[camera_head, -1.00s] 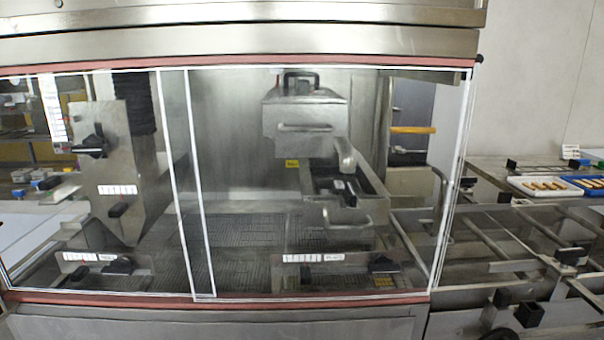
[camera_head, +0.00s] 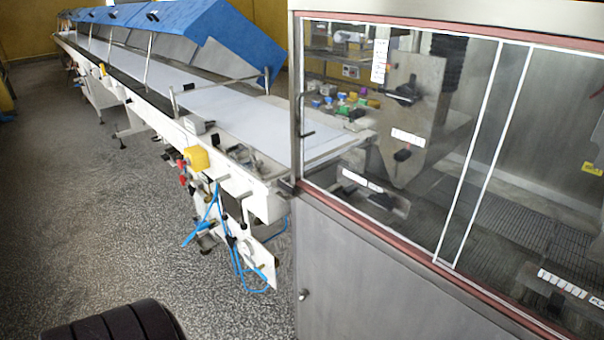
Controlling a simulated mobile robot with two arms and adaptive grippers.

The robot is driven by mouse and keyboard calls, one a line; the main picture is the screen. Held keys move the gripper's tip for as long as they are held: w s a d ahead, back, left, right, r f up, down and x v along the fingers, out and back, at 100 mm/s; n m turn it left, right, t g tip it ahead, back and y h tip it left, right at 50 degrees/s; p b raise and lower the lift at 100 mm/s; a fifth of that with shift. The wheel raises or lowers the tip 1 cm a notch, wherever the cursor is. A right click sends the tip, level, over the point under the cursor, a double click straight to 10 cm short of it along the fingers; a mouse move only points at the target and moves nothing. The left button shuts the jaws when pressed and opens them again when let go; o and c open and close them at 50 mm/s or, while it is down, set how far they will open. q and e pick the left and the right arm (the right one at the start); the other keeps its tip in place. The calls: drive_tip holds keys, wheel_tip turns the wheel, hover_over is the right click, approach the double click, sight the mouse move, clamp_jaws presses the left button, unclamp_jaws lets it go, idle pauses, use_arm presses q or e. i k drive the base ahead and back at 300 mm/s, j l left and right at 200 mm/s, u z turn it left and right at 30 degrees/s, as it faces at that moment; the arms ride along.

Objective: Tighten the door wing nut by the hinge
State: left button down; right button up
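The glazed door (camera_head: 497,145) of the steel machine stands at the right, with white edge strips and a reddish frame. Several black knobs show behind the glass; one (camera_head: 405,92) is on the upright steel plate (camera_head: 413,125). A small black handle (camera_head: 304,122) is at the door's left edge. I cannot make out a wing nut or a hinge for certain. Neither of my grippers is in view.
A long white conveyor (camera_head: 235,115) with blue covers (camera_head: 215,40) runs back to the left. Blue hoses (camera_head: 232,245) hang beneath its near end. The speckled floor (camera_head: 85,190) at left is clear. A black ribbed object (camera_head: 115,325) is at the bottom edge.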

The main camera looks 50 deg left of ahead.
sight(303, 292)
drive_tip(key=u, duration=1.45)
